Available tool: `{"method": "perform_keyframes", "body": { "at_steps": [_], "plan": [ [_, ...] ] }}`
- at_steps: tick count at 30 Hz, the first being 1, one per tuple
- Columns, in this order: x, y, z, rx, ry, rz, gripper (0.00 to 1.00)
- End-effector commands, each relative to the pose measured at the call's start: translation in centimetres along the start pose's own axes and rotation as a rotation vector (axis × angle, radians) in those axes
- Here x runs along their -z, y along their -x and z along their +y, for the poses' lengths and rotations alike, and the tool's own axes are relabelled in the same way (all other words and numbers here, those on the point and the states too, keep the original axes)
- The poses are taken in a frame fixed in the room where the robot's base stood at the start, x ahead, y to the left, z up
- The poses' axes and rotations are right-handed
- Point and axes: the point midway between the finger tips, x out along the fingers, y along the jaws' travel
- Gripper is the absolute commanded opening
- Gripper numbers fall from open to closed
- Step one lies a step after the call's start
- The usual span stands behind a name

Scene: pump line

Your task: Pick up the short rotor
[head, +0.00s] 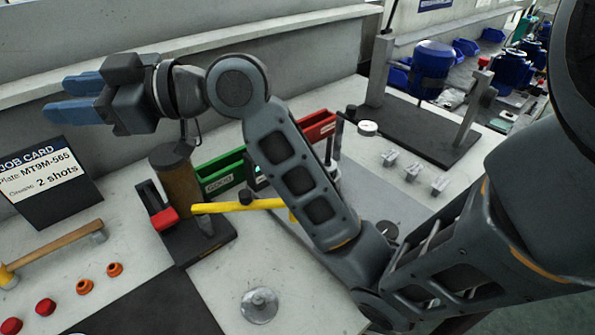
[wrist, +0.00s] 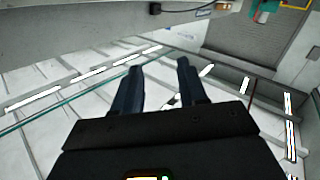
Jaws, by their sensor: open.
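My gripper (head: 60,99) is raised at the upper left of the head view, with its blue fingers pointing left. Its two fingers are apart and empty; they also show in the wrist view (wrist: 159,68), with only distant walls and ceiling beyond. I cannot tell for sure which thing is the short rotor. A round silver part with a raised centre (head: 259,304) lies on the bench at the bottom middle, apart from my gripper. My arm hides part of the bench middle.
A press with a yellow handle (head: 238,206) stands mid-bench beside a green bin (head: 222,178) and a red bin (head: 318,130). A job card (head: 45,180), a hammer (head: 60,247) and several caps lie left. Small metal blocks (head: 413,171) and a blue motor (head: 432,62) are right.

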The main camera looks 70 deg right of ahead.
Motion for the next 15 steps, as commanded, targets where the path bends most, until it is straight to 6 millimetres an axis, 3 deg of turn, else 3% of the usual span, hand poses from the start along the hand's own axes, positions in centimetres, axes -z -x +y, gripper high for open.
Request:
{"method": "perform_keyframes", "body": {
  "at_steps": [1, 8, 11, 15],
  "plan": [
    [-0.3, 0.5, 1.1, 0.026, 0.07, -0.041, 0.42],
    [-3.9, 4.4, 4.1, 0.199, 0.342, -0.305, 0.42],
    [-6.3, 7.4, 5.6, 0.282, 0.435, -0.455, 0.42],
    [-10.2, 13.1, 7.7, 0.409, 0.53, -0.691, 0.42]
  ]
}}
